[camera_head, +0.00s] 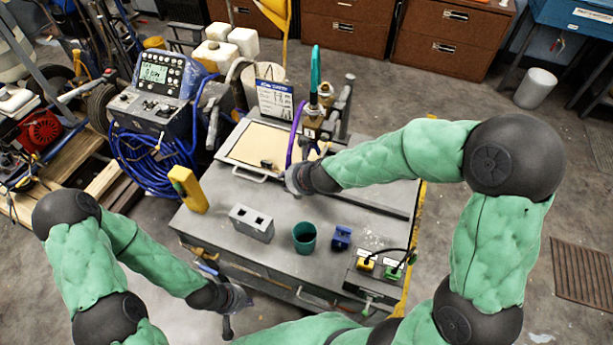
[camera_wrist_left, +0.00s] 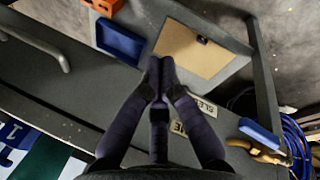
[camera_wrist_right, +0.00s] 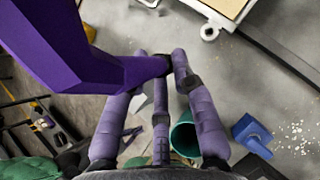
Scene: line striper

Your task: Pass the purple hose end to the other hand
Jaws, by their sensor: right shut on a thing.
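The purple hose (camera_head: 296,128) comes down from the brass fitting at the back of the grey work table in the head view. My right gripper (camera_head: 296,180) is shut on its lower end, above the table. In the right wrist view the hose (camera_wrist_right: 95,65) runs in from the upper left and its dark tip sits between the fingertips (camera_wrist_right: 165,66). My left gripper (camera_head: 235,300) is low, at the front edge of the table, well apart from the hose. In the left wrist view its fingertips (camera_wrist_left: 160,72) are together with nothing visible between them.
A grey two-hole block (camera_head: 251,223), a teal cup (camera_head: 304,237), a small blue object (camera_head: 341,237) and a yellow tool (camera_head: 187,189) stand on the grey table (camera_head: 225,265). A tray with a tan board (camera_head: 258,148) lies behind. A switch box (camera_head: 378,275) sits front right.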

